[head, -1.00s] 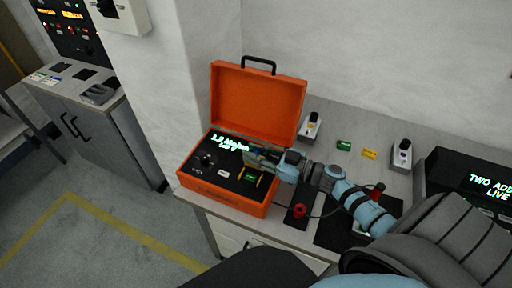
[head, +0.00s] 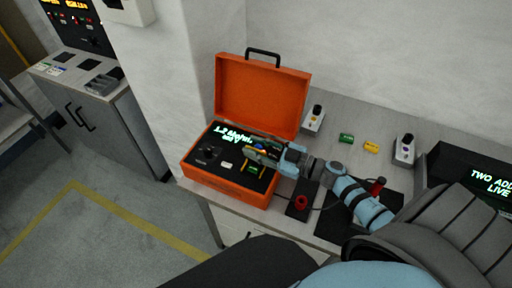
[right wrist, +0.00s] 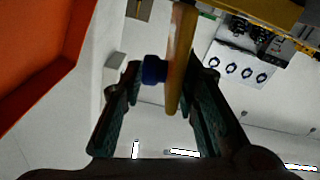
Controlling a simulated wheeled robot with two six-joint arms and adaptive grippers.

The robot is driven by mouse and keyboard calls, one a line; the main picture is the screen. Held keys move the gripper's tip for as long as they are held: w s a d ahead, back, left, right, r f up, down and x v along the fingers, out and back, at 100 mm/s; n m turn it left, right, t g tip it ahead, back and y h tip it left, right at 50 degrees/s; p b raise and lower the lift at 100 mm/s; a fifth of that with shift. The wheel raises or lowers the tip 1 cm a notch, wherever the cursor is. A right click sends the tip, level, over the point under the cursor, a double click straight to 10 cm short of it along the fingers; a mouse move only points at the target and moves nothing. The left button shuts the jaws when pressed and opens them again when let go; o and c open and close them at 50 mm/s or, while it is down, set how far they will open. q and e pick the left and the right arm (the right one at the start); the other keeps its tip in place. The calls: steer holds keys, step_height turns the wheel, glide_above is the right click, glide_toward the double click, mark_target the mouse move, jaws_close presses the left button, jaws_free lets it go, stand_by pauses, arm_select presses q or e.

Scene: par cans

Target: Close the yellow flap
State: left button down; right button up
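An orange case (head: 228,187) stands open on the bench, its lid (head: 262,95) upright at the back. My right gripper (head: 262,152) reaches in from the right, low over the case's black panel (head: 207,153). The yellow flap (right wrist: 180,60) shows edge-on in the right wrist view, between my open fingers (right wrist: 160,85), nearer the right-hand one. A blue knob or button (right wrist: 153,70) lies beside it, toward the other finger. In the head view the gripper partly hides the flap, so its exact angle is hard to tell. My left gripper is not in view.
Right of the case are a red knob on a black plate (head: 301,203), two white devices (head: 313,119) (head: 405,149), and green (head: 346,138) and yellow (head: 371,146) labels. A black display unit (head: 470,180) stands at the right. A wall is close behind the lid.

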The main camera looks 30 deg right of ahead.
steer(key=shift+f, duration=0.1)
steer(key=shift+s+d, duration=0.1)
steer(key=shift+s, duration=0.05)
steer(key=v, duration=1.1)
steer(key=shift+s+d, duration=0.2)
steer(key=shift+s, duration=0.1)
